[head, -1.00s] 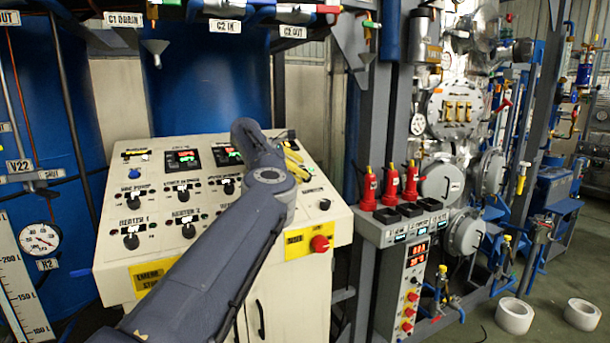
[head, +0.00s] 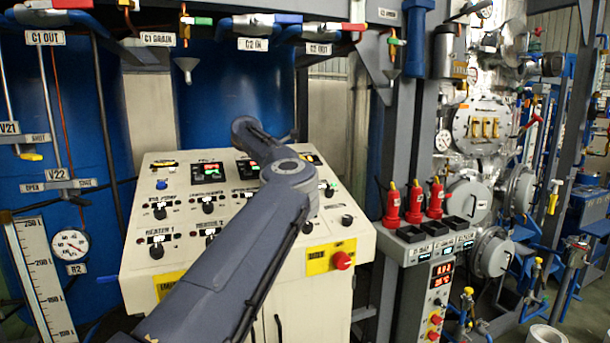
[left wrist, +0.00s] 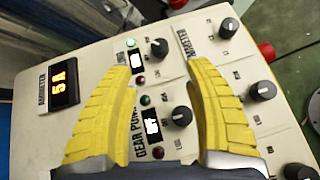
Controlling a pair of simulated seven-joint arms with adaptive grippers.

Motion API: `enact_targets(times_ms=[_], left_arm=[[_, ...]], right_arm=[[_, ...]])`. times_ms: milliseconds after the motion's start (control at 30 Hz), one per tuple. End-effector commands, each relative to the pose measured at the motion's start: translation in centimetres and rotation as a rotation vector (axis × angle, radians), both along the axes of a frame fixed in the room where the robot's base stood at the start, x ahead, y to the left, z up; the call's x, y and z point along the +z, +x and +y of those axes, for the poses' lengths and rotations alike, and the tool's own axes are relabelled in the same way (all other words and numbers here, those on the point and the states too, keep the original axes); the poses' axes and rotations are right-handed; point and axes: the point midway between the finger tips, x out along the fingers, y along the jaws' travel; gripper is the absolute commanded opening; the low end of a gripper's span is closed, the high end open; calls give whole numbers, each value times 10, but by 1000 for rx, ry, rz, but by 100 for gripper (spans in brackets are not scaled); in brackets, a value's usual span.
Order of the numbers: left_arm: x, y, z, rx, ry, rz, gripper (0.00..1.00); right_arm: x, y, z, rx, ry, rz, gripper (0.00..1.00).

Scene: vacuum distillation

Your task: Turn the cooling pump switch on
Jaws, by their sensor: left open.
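The control panel (head: 140,250) has a white sloped top with several black knobs and small displays. My left arm reaches across it in the head view and hides part of its top and my gripper. In the left wrist view my left gripper (left wrist: 167,72) is open, with its two yellow fingers over the panel. A black knob (left wrist: 160,48) shows near the fingertips, beside a lit display (left wrist: 136,60). Another knob (left wrist: 180,116) lies between the fingers, near a "GEAR PUMP" label (left wrist: 136,135). I cannot read which switch is the cooling pump's. My right gripper is not in view.
A red button (head: 342,260) sits on the panel's front face. Three red bottles (head: 415,200) stand on a shelf at its right. An ammeter display (left wrist: 64,83) and more knobs (left wrist: 263,90) surround the gripper. Pipes and valves run above the panel.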

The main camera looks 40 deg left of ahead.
Motion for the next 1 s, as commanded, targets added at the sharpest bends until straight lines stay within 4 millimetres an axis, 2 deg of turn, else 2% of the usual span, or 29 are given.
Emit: enact_targets(times_ms=[233, 367, 467, 667, 800, 1000], left_arm=[[-13, -2, 6, 11, 59, 44, 53], [-4, -5, 14, 20, 185, 79, 53], [8, -6, 15, -38, 355, 85, 53], [35, -3, 0, -319, 787, 74, 53], [50, 2, -20, -610, 1104, 69, 53], [63, 8, -49, -1066, 1471, 58, 53]], right_arm=[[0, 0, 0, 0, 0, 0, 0], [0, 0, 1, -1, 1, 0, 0], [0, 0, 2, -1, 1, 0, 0], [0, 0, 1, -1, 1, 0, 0], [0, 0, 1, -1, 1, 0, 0], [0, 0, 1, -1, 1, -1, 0]])
